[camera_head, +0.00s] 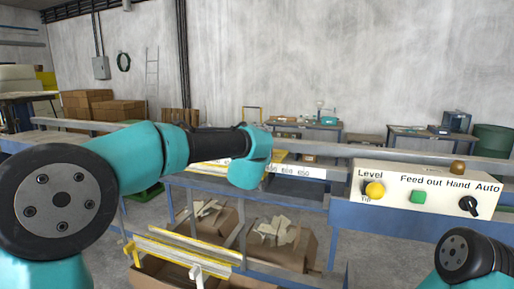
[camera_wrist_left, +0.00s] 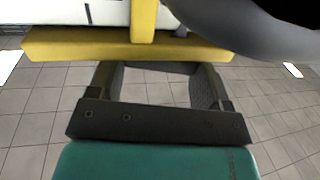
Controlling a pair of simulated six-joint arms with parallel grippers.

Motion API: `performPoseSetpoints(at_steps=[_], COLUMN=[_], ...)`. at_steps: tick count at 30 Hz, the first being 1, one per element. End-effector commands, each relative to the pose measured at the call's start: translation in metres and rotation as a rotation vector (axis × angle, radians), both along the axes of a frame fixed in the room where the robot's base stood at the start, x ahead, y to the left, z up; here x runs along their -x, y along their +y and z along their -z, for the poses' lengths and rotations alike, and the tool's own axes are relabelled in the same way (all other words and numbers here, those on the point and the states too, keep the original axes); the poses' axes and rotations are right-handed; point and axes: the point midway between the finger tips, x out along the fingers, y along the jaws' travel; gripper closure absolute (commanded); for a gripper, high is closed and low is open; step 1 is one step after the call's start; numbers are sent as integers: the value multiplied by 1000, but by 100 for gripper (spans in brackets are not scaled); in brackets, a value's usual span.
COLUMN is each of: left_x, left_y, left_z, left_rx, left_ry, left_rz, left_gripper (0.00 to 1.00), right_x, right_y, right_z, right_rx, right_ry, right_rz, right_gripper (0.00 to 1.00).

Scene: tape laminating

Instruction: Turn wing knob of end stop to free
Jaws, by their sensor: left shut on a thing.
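The yellow end stop (camera_wrist_left: 90,44) crosses the top of the left wrist view as a bar with a short upright. My left gripper (camera_wrist_left: 158,68) is just below it, its two fingers set apart and shut on a dark piece at the bar's lower edge, which I take for the wing knob. The knob is mostly hidden by the bar and fingers, so its turn angle cannot be told. In the head view, my left arm reaches over the rail and hides its gripper; some yellow of the end stop (camera_head: 278,156) shows beside the arm. My right gripper is out of view.
A scale strip (camera_head: 300,172) with numbers runs along the rail. A control box (camera_head: 425,193) with a yellow button, a green button and a black switch is at the right. Cardboard boxes (camera_head: 278,240) with scraps stand below. A grey rounded body fills the wrist view's upper right.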

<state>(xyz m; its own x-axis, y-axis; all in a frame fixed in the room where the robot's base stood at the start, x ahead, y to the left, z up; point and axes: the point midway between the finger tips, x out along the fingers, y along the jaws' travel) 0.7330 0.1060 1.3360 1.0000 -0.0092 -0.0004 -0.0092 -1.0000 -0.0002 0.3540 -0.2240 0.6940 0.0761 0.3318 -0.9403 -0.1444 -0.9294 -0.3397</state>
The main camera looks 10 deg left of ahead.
Motion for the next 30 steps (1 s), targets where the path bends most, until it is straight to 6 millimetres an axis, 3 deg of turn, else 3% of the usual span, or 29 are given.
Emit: performPoseSetpoints(at_steps=[21,30], left_x=[-4,-5], left_y=[-12,-13], left_z=[1,1], left_rx=[0,1], left_ry=[1,0], left_rz=[-619,-804], left_gripper=[51,51], right_x=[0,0], right_y=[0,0], right_z=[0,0], right_rx=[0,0], right_ry=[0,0], right_rz=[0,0], right_gripper=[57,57])
